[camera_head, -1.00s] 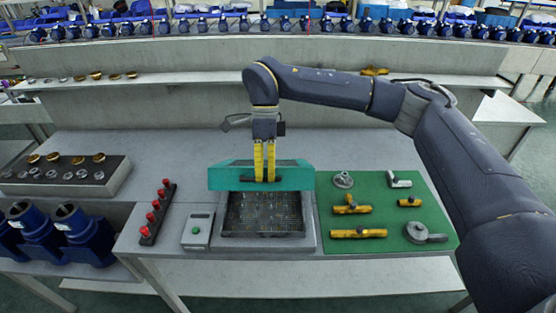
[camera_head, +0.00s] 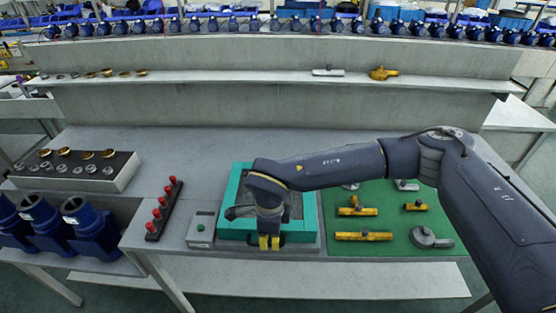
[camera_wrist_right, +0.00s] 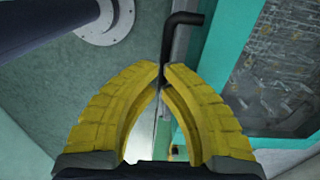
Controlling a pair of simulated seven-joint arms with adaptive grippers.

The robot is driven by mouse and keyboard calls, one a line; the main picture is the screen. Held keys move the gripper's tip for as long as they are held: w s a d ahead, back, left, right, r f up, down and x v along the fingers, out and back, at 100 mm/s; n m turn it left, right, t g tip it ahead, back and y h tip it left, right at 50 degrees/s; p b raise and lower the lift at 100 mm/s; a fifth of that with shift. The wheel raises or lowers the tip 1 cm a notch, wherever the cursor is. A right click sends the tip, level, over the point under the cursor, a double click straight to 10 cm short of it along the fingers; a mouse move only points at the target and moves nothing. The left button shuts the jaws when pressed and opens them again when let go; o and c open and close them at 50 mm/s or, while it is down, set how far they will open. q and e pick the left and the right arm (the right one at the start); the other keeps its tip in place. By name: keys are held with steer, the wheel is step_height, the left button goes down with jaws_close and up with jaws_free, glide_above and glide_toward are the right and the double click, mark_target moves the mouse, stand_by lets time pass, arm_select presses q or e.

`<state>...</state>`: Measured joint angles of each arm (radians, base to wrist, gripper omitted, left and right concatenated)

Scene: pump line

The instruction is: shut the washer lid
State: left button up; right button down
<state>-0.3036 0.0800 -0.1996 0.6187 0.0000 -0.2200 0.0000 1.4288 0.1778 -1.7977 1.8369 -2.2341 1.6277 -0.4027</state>
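The washer (camera_head: 312,246) stands at the middle of the bench. Its teal lid (camera_head: 233,198) lies down over the top, with a window framed in teal; whether a small gap remains cannot be seen. A dark bent handle (camera_wrist_right: 176,35) leads in between the yellow fingertips. My right gripper (camera_head: 269,242) is at the lid's front edge, its fingers close together on the handle. My right forearm hides the lid's right rear part. My left gripper is not in view.
A grey box with a green button (camera_head: 200,229) and a rack of red knobs (camera_head: 164,208) stand left of the washer. A green mat (camera_head: 390,235) with yellow and grey fittings lies right. Blue pump housings (camera_head: 88,230) are at lower left. The bench behind is clear.

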steer(key=shift+s+f, duration=0.1)
steer(key=shift+f, duration=0.65)
